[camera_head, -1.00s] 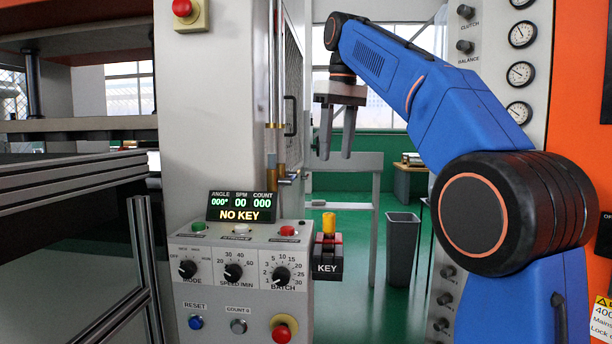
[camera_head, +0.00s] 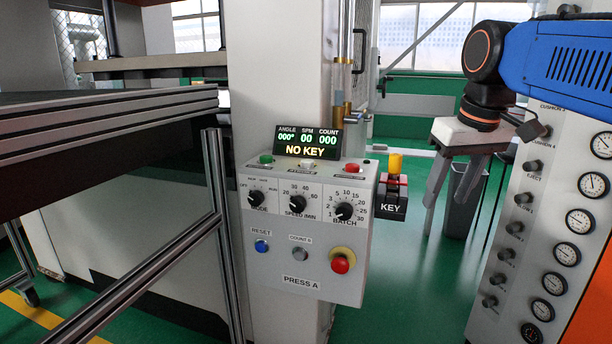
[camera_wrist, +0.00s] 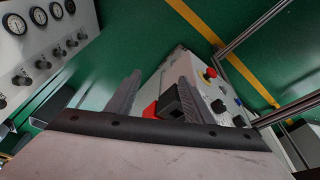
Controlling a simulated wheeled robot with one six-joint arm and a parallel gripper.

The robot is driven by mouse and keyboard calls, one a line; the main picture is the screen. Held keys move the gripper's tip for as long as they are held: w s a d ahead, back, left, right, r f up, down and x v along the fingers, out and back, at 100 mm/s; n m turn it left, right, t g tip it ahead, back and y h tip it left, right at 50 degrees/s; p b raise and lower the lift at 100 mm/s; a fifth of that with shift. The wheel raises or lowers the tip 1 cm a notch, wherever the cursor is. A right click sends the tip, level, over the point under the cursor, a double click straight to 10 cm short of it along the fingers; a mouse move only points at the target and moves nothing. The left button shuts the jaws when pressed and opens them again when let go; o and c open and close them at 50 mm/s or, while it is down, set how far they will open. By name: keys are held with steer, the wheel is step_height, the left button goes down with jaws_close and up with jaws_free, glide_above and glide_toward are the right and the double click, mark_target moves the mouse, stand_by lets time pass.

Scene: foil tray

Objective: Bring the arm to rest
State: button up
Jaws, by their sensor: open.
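My gripper (camera_head: 452,192) hangs at the right of the head view, with its two grey fingers pointing down and spread apart. It is open, and nothing shows between the fingers. The blue arm comes in from the upper right. In the wrist view my gripper (camera_wrist: 152,97) shows both fingers apart, with the control box seen tilted beyond them. The gripper is to the right of the key block (camera_head: 392,200), which has a yellow top and a KEY label, and is apart from it in the head view.
The control box (camera_head: 300,262) reads NO KEY on its display (camera_head: 308,142). A white gauge panel (camera_head: 520,235) stands at the right, close to my arm. A grey bin (camera_head: 467,205) is behind the gripper. Metal rails (camera_head: 218,220) stand at the left. Green floor (camera_head: 425,280) is clear between.

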steer(key=s+d+f+m, duration=0.1)
steer(key=s+f, duration=0.6)
steer(key=f, duration=0.5)
steer(key=s+d+f+m+t, duration=0.1)
steer(key=s+f, duration=0.7)
steer(key=f, duration=0.5)
steer(key=shift+s+t, duration=0.2)
steer(key=shift+t, duration=0.1)
